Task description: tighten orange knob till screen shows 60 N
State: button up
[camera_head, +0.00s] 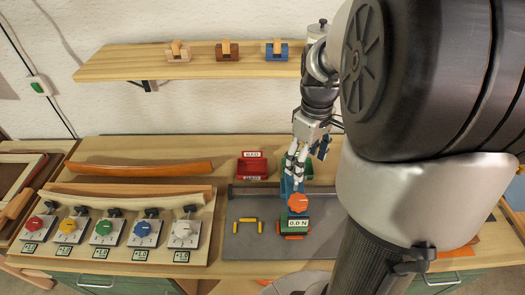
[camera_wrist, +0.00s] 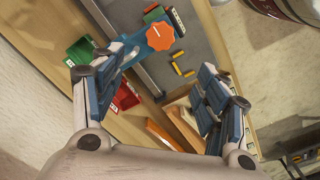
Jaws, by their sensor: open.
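The orange knob (camera_head: 298,203) sits on top of a clamp device on the grey mat (camera_head: 256,246). The device's screen (camera_head: 298,222), on a green body, reads 0.0 N. In the wrist view the orange knob (camera_wrist: 160,36) shows a white mark on its top, at the end of a blue bar. My gripper (camera_head: 297,165) is above and behind the knob in the head view. In the wrist view its two blue-padded fingers (camera_wrist: 165,105) are spread wide with nothing between them. The knob lies beyond the left finger's tip, apart from it as far as I can tell.
A board at left carries red (camera_head: 33,224), yellow (camera_head: 69,226), green (camera_head: 105,228), blue (camera_head: 142,230) and white (camera_head: 183,230) knobs beneath a pale bent lath (camera_head: 130,201). A red bin (camera_head: 252,166) stands behind the mat. Small yellow pieces (camera_head: 249,221) lie left of the device. A shelf (camera_head: 110,65) hangs above.

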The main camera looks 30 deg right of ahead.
aim_at(299, 201)
notch_tip(299, 201, down, 17)
jog(key=b, duration=0.4)
jog(key=shift+f, duration=0.2)
jog(key=shift+c, duration=0.3)
jog(key=c, duration=1)
